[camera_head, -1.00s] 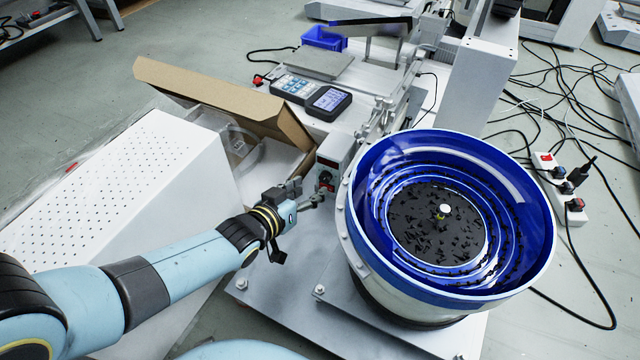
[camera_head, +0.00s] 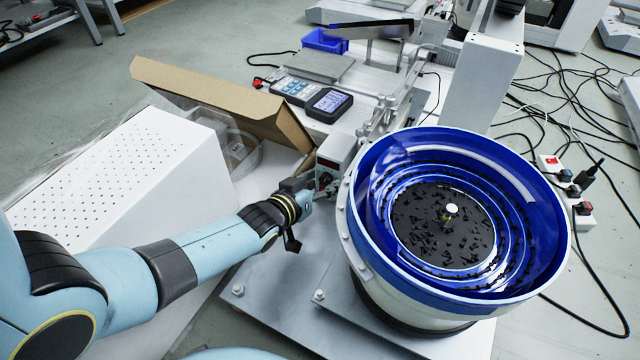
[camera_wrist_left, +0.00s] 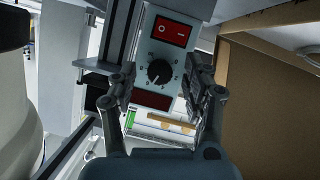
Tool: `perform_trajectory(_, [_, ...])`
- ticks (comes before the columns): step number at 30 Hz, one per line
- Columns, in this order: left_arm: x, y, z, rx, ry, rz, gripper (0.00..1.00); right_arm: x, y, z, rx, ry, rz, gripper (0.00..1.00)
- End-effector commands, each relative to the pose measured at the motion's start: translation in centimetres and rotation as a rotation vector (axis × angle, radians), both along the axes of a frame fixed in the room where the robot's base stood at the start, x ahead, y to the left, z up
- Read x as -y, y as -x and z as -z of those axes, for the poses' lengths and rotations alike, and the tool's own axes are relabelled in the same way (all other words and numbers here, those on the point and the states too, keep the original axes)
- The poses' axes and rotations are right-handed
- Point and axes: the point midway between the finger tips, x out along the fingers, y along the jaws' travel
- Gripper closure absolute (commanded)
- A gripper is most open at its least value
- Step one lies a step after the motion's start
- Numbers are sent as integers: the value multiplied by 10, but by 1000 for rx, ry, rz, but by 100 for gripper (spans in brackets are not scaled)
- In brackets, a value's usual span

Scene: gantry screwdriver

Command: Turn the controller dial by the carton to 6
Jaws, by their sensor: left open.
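The controller (camera_head: 337,153) is a small grey box between the carton (camera_head: 222,98) and the blue bowl feeder. In the left wrist view its face shows a black dial (camera_wrist_left: 159,72) with a white pointer mark, ringed by a printed scale. The scale's numbers are too small to read. A red rocker switch (camera_wrist_left: 171,31) is above the dial and a dark red panel below it. My left gripper (camera_head: 322,190) is at the controller's front. In the left wrist view its open fingers (camera_wrist_left: 163,88) stand on both sides of the dial, apart from it. My right gripper is not in view.
The bowl feeder (camera_head: 535,210) stands close to the right of the gripper. The open carton and a white perforated box (camera_head: 120,170) stand to the left. A keypad device with a screen (camera_head: 328,103) lies behind. Cables cover the floor at right.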

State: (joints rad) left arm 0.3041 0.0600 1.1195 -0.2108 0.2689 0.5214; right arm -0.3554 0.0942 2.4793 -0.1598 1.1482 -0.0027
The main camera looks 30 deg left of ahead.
Motion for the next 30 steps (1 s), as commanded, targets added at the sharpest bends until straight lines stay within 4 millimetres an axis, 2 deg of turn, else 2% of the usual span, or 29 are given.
perform_trajectory(5, [0,0,0,0,0,0,52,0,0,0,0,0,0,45])
perform_trajectory(16, [0,0,0,0,0,0,100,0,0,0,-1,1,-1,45])
perform_trajectory(30, [1,0,-1,-7,-127,-2,100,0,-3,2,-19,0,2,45])
